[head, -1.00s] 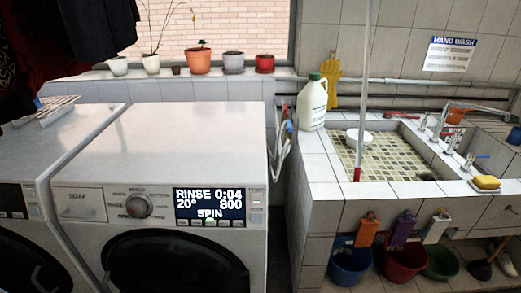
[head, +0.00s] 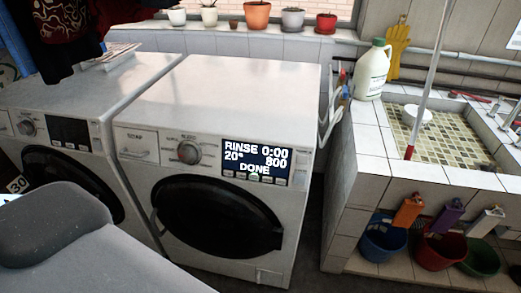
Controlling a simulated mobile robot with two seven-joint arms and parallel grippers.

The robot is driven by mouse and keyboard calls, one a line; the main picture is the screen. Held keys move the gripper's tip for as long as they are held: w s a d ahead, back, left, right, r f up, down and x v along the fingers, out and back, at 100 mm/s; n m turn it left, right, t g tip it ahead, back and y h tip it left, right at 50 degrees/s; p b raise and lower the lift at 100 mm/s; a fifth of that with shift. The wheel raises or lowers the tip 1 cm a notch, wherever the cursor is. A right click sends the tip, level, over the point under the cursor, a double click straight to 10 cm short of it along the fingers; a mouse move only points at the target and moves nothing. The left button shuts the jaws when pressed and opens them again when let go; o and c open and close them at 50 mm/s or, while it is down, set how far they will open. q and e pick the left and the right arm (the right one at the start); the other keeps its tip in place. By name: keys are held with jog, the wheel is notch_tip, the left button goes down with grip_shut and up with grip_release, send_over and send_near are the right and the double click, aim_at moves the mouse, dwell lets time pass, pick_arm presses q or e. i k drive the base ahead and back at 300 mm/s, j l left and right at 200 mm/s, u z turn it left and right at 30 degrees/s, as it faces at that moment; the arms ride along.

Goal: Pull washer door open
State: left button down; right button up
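The white washer (head: 235,95) stands in the middle of the head view. Its dark round door (head: 217,218) is shut, flush with the front. The display (head: 255,161) reads RINSE 0:00, 20°, 800, DONE. A second white machine (head: 110,85) stands to its left, and its dark round door (head: 85,185) also looks shut. A grey part of my own body fills the lower left and hides the lower front of the left machine. Neither of my grippers is in view.
To the right, a tiled sink (head: 375,140) holds a white jug (head: 373,70) on its edge. Blue (head: 383,240), red (head: 438,250) and green (head: 482,258) buckets stand under it. Dark clothes hang at the upper left. A strip of dark floor separates washer and sink.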

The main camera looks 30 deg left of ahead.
aim_at(190, 210)
jog(key=u, duration=1.45)
